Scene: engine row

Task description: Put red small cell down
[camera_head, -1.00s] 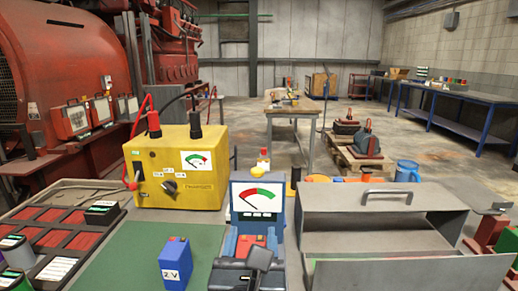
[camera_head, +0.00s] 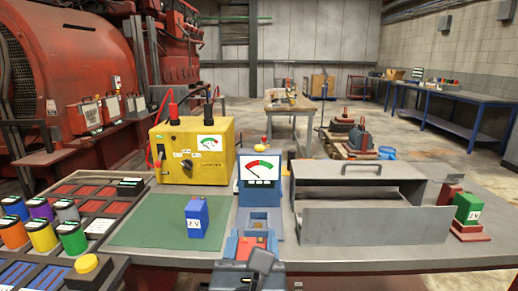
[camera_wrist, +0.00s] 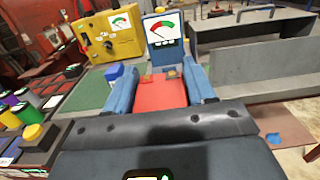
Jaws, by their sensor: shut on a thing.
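My gripper (camera_head: 253,245) is shut on a red small cell, with one blue finger on each side of it. The cell shows from above in the wrist view (camera_wrist: 158,93). It is held in front of the blue meter stand (camera_head: 261,170), which has a dial with red and green bands and a shallow bay at its foot. The cell's underside is hidden, and I cannot tell its height above the bench. A blue cell marked 2 V (camera_head: 197,217) stands upright on the green mat (camera_head: 150,220), left of my gripper.
A yellow tester box (camera_head: 196,150) stands behind the mat. A tray (camera_head: 103,226) with colored cells lies left. A grey open metal box (camera_head: 375,215) and a green cell (camera_head: 467,208) stand right. The bench's front strip (camera_head: 370,259) is clear.

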